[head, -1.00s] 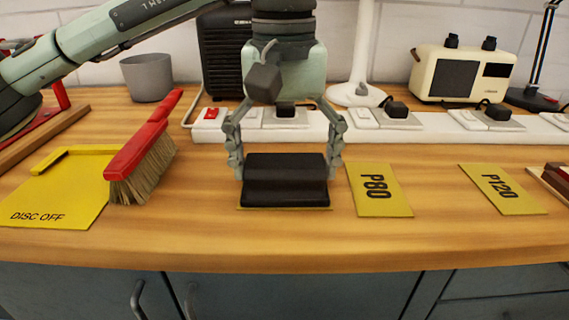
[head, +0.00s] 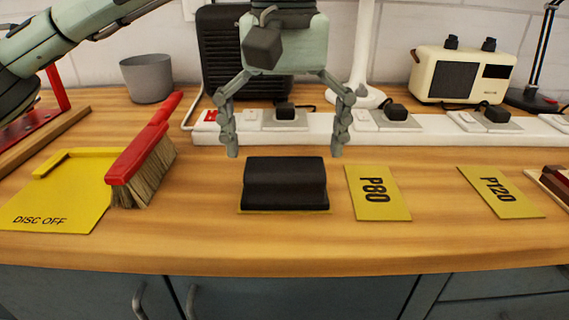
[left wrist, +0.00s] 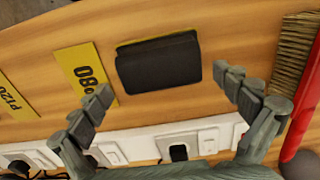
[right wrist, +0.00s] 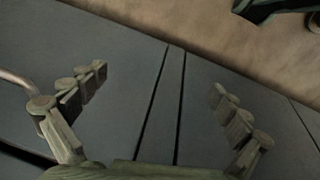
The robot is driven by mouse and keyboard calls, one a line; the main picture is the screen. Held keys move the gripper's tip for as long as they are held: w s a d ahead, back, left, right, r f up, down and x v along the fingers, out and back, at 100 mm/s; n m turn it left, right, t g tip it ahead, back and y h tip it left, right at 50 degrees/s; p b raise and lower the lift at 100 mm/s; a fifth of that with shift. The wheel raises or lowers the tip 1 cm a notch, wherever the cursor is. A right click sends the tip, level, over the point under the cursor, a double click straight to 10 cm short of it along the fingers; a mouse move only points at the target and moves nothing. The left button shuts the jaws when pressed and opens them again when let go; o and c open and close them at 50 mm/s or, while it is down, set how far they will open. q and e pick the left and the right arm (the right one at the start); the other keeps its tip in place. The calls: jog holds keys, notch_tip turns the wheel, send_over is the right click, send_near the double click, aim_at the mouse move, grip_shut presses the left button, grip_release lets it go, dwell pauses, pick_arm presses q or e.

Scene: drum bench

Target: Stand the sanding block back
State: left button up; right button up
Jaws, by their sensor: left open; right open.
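The black sanding block (head: 285,184) sits on the bench on a yellow sheet that is mostly hidden beneath it, left of the sheet marked P80 (head: 378,193). The block also shows in the left wrist view (left wrist: 158,62). My left gripper (head: 284,152) is open and empty, raised above and behind the block, with its fingers spread wider than the block and apart from it. My right gripper (right wrist: 160,85) is open and empty in the right wrist view, in front of grey cabinet doors.
A sheet marked P120 (head: 501,192) lies to the right. A red-handled brush (head: 145,155) and a yellow DISC OFF sheet (head: 62,205) lie left. A white power strip (head: 330,127) runs behind. The bench's front strip is clear.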

aim_at(285, 165)
pick_arm(q)
notch_tip(285, 165, up, 9)
jog(key=shift+p, duration=0.3)
pick_arm(e)
jog(key=shift+s+f, duration=0.5)
jog(key=shift+f, duration=0.35)
